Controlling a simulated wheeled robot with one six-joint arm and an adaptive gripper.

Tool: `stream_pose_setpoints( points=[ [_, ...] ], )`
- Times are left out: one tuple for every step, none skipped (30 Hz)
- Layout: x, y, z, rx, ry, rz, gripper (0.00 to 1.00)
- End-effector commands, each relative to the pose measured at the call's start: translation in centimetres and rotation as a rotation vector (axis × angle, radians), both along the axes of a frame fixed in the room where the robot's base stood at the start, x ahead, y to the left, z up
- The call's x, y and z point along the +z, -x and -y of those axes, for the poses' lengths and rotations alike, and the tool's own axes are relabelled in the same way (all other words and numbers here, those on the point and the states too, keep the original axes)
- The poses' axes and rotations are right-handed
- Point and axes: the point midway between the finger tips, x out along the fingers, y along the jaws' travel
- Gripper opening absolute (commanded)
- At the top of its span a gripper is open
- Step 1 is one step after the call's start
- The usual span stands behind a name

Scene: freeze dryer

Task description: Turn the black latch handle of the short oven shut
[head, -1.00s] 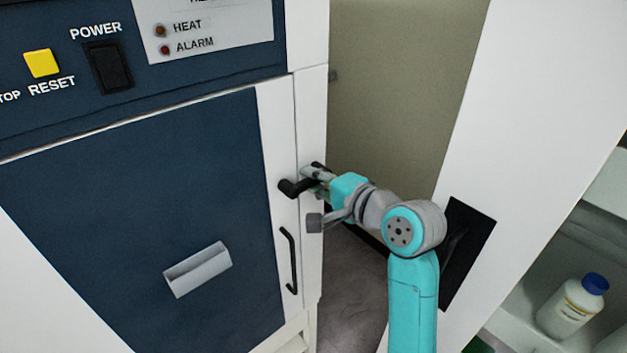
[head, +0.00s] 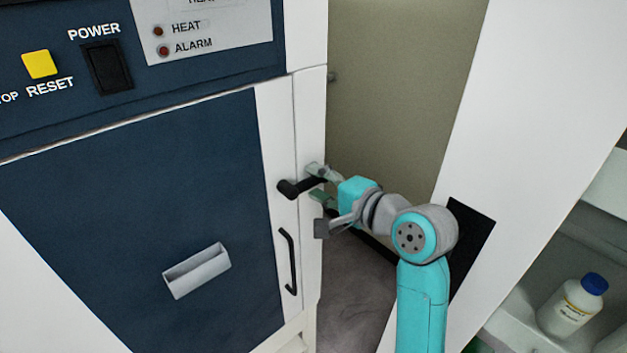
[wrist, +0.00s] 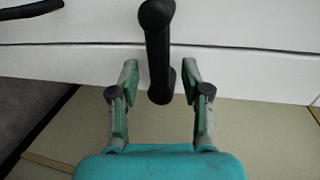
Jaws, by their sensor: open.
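The short oven's black latch handle (head: 301,187) sits on the white strip at the right edge of the oven's blue door (head: 130,200). Its bar points right, tilted slightly up. In the wrist view the latch handle (wrist: 158,45) runs down from its round knob, and its lower end lies between my fingertips. My gripper (head: 320,184) is open beside the oven's right edge, its green-tipped fingers on either side of the bar's end. In the wrist view my gripper (wrist: 160,75) shows a gap between each finger and the handle.
A second black pull handle (head: 289,261) is lower on the white strip, and a grey recessed grip (head: 197,270) is on the door. A white panel (head: 530,110) stands to the right. A blue-capped bottle (head: 574,305) stands on a shelf at lower right.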

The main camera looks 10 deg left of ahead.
Motion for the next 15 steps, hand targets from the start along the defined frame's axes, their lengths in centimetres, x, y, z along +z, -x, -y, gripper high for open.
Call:
stream_pose_setpoints(
  points=[
    [0.1,0.6,0.8,-0.003,0.001,0.001,0.47],
    [0.2,0.9,1.2,-0.003,0.001,0.001,0.47],
    [0.5,1.3,1.9,-0.004,0.0,0.002,0.47],
    [0.6,1.7,2.4,-0.004,0.0,0.002,0.47],
    [0.7,2.1,2.9,-0.004,0.0,0.002,0.47],
    [0.8,2.6,3.5,-0.005,0.0,0.002,0.47],
    [0.9,3.0,4.0,-0.005,0.0,0.001,0.47],
    [1.0,3.3,4.4,-0.003,0.0,0.0,0.47],
    [1.2,3.7,5.0,-0.004,0.0,0.001,0.47],
    [1.3,4.0,5.4,-0.005,0.0,0.001,0.47],
    [1.4,4.4,5.8,-0.004,0.001,0.001,0.47],
    [1.5,4.7,6.2,-0.003,0.0,0.002,0.47],
    [1.6,4.9,6.6,-0.004,0.0,0.002,0.47],
    [1.7,5.1,6.8,-0.004,0.001,0.001,0.47],
    [1.7,5.4,7.1,-0.003,0.0,0.0,0.47]
  ],
)
